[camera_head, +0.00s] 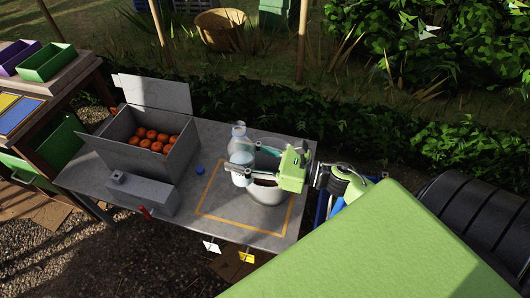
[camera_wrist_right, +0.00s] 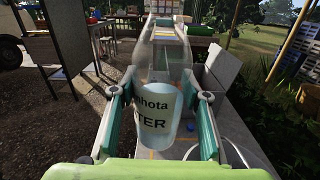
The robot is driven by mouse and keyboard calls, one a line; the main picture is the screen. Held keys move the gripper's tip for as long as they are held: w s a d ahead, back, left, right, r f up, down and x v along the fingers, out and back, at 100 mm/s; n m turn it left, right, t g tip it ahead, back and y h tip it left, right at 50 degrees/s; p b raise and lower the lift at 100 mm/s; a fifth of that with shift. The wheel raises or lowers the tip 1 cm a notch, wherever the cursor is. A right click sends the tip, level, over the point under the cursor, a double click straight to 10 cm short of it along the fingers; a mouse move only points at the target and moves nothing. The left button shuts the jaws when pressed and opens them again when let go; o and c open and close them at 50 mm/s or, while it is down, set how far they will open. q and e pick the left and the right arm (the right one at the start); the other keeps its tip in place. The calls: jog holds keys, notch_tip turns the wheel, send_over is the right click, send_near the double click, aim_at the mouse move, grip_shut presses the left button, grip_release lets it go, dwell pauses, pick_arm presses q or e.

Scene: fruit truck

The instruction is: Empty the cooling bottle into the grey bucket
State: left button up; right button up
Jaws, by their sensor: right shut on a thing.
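The cooling bottle (camera_head: 238,144) is clear with a pale, printed label and looks upright, at the left rim of the bucket in the head view. My right gripper (camera_head: 246,163) comes in from the right and is shut on the bottle. In the right wrist view the bottle (camera_wrist_right: 152,108) stands between the two fingers of the right gripper (camera_wrist_right: 160,98). The grey bucket (camera_head: 268,198) stands on the table under my right gripper, which hides part of its rim and opening. I cannot tell whether the bottle touches the table. My left gripper is not in view.
A grey table (camera_head: 217,142) has an orange outlined square (camera_head: 211,188) around the bucket area. A small blue cap (camera_head: 199,170) lies left of it. An open grey box (camera_head: 119,155) of oranges and a long grey block (camera_head: 148,196) stand further left.

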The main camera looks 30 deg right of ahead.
aim_at(229, 147)
jog(key=shift+r, duration=0.15)
jog(key=shift+r+m+t+p, duration=0.3)
jog(key=shift+m+p, duration=0.25)
jog(key=shift+m, duration=0.4)
jog(key=shift+r+m+t+p, duration=0.25)
jog(key=shift+m+p, duration=0.3)
jog(key=shift+m, duration=0.4)
jog(key=shift+r+m+t+p, duration=0.25)
jog(key=shift+r+m+p, duration=0.4)
jog(key=shift+m, duration=0.25)
jog(key=shift+r+m+t+p, duration=0.2)
jog(key=shift+r+m+p, duration=0.25)
jog(key=shift+m+p, duration=0.4)
jog(key=shift+s+a+f+m+t, duration=0.1)
jog(key=shift+a+m+t, duration=0.1)
jog(key=shift+m, duration=0.4)
jog(key=shift+a+f+m+t, duration=0.1)
jog(key=shift+m+t, duration=0.1)
jog(key=shift+m, duration=0.35)
jog(key=shift+s+a+f+m+b, duration=0.1)
jog(key=shift+f+m+b, duration=0.2)
jog(key=shift+f+b, duration=0.35)
jog(key=shift+s+a+f+m+b, duration=0.1)
jog(key=shift+f+m+b, duration=0.05)
jog(key=shift+f+m, duration=0.3)
jog(key=shift+a+f+m+b, duration=0.15)
jog(key=shift+f+m, duration=0.1)
jog(key=shift+f, duration=0.25)
